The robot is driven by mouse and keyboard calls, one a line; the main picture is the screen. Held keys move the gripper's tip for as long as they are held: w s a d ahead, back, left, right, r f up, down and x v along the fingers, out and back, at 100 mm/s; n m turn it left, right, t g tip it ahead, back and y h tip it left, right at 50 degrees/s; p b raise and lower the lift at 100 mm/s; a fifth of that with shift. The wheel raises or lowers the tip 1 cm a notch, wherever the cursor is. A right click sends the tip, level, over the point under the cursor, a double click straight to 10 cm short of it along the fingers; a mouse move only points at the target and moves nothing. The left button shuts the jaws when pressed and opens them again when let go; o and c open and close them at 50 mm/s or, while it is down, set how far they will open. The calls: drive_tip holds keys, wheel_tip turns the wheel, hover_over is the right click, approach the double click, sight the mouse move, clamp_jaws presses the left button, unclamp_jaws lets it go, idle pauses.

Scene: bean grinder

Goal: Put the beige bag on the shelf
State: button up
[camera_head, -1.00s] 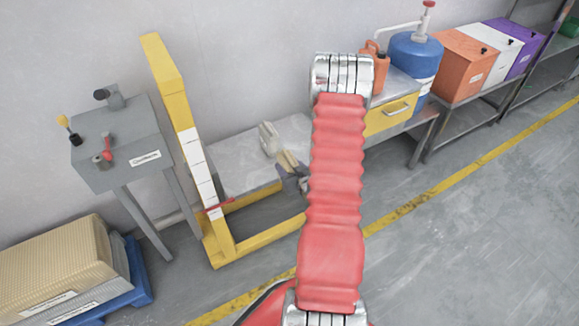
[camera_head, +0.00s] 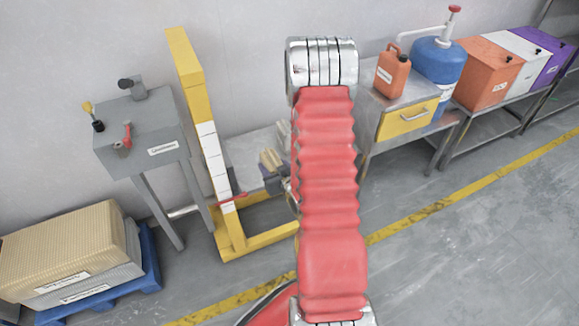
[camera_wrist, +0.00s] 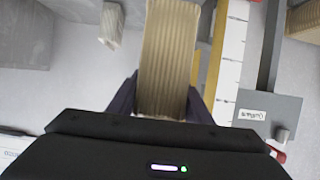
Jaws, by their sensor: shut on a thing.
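The beige bag (camera_wrist: 166,55) is ribbed and sits between the two dark fingers of my gripper (camera_wrist: 160,98) in the wrist view. The fingers are shut on it, and it extends out past them. In the head view a small part of the bag (camera_head: 270,160) shows left of my red arm, which hides most of my gripper. It appears in front of the grey surface (camera_head: 243,148) beside the yellow upright. I cannot tell whether it touches anything there, or which surface is the shelf.
A yellow upright frame (camera_head: 188,75) with a white scale stands close left of the bag. A grey control stand (camera_head: 140,130) is farther left. Another pale object (camera_wrist: 112,22) is near the held bag. Floor at right is clear.

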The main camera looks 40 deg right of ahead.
drive_tip(key=w+a+r+n+y, duration=0.1)
drive_tip(key=w+a+r, duration=0.3)
drive_tip(key=a, duration=0.5)
drive_tip(key=w+a+r+n+y, duration=0.1)
drive_tip(key=w+a+r, duration=0.2)
drive_tip(key=a, duration=0.7)
drive_tip(key=w+a+r+n+y, duration=0.1)
drive_tip(key=w+a+r+y, duration=0.1)
drive_tip(key=w+a+r, duration=0.2)
drive_tip(key=w+a, duration=0.3)
drive_tip(key=a, duration=0.2)
drive_tip(key=shift+a+r+t, duration=0.3)
drive_tip(key=shift+a+t, duration=0.1)
